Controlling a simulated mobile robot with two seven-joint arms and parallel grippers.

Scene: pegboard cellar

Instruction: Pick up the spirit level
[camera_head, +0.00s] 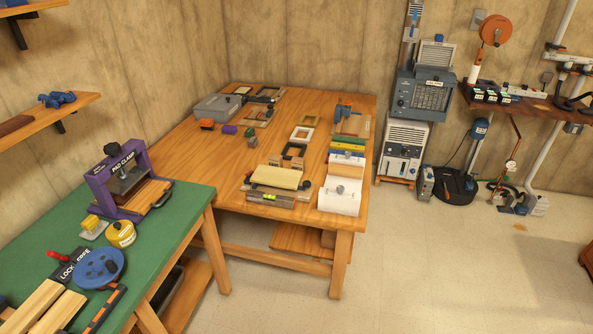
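What looks like the spirit level (285,203) is a narrow grey bar with a small yellow-green patch, lying near the front edge of the wooden table (225,161). It lies just in front of a cream roll or pad (276,177). It is small in the picture, so I cannot be sure of its details. Neither of my grippers is in view.
A green-topped bench (165,222) at the left holds a purple pad clamp (104,188), a blue disc (98,267) and wooden strips. A white paper roll (340,200) lies right of the bar. Grey machines (404,150) stand behind. The floor (430,260) at right is clear.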

